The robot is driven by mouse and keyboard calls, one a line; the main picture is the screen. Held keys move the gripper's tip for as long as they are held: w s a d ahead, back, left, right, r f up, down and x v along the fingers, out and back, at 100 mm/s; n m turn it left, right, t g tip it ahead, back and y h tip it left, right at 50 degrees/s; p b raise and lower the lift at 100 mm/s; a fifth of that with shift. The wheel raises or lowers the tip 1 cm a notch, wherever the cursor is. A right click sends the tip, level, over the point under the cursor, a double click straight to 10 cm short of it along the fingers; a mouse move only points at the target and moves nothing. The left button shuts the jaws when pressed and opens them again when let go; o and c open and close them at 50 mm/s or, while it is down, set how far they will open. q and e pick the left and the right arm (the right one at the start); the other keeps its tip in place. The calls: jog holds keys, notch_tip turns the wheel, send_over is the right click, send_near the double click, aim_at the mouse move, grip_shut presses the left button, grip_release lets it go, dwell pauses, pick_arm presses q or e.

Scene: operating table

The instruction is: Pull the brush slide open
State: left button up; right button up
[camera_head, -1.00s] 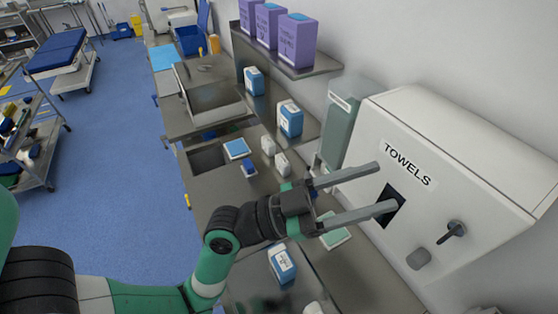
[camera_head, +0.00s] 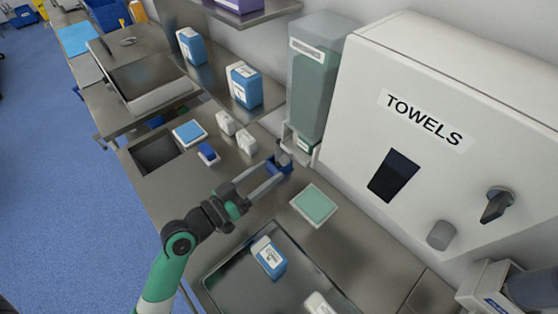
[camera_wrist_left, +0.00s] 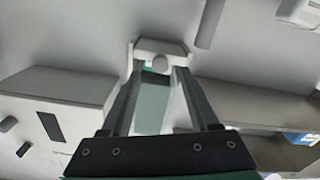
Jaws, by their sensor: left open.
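The brush dispenser (camera_head: 315,95) is a tall clear-grey box with teal contents, fixed to the wall left of the towel box. Its pale slide (camera_head: 301,148) is at its bottom end. My left gripper (camera_head: 279,173) is open, its long grey fingers reaching toward the slide from the lower left. In the left wrist view, the white slide piece (camera_wrist_left: 160,48) with a round knob shows between and just beyond the two fingertips (camera_wrist_left: 158,72). Teal shows below it between the fingers. I cannot tell whether the fingers touch it. My right gripper is not in view.
The white TOWELS box (camera_head: 440,130) stands right of the dispenser. Below are a teal pad (camera_head: 314,205) and a metal tray (camera_head: 225,279) with a blue-white box (camera_head: 269,257). Small white bottles (camera_head: 226,122) stand left of the gripper. A shelf (camera_head: 215,90) holds blue-white boxes.

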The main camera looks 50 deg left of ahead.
aim_at(282, 162)
pick_arm(q)
jog(key=w, duration=0.4)
jog(key=shift+w, duration=0.3)
jog(key=shift+c, duration=0.3)
grip_shut()
dwell(0.9)
